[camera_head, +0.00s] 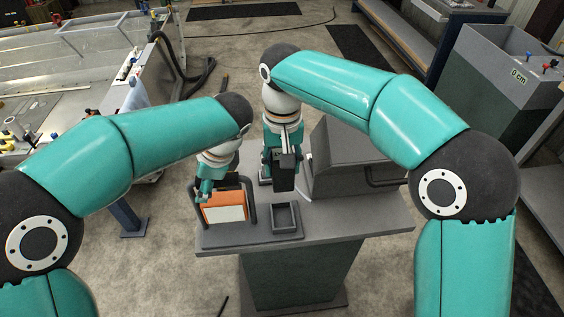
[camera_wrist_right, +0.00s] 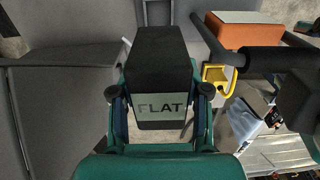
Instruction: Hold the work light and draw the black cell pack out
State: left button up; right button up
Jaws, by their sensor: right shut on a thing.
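The work light (camera_head: 224,207), an orange body with a pale panel in a black tubular frame, stands on the table's left side. It also shows at the upper right of the right wrist view (camera_wrist_right: 245,32). My left gripper (camera_head: 205,189) is at the light's left upper side; its fingertips are too small to read. My right gripper (camera_head: 281,163) is shut on the black cell pack (camera_head: 284,176). In the right wrist view, the pack (camera_wrist_right: 157,65) sits between both fingers, with a pale label reading "FLAT". The pack is to the right of the light, apart from it.
An open grey tray (camera_head: 286,234) is on the table (camera_head: 345,225) just in front of the pack. A grey sloped housing with a dark handle (camera_head: 345,160) stands to the right. A yellow-edged part (camera_wrist_right: 217,88) shows beside the light's frame.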

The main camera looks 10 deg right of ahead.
pick_arm(q)
jog(key=shift+r, duration=0.1)
jog(key=v, duration=1.1)
jog(key=shift+d+r, duration=0.15)
jog(key=shift+r, duration=0.15)
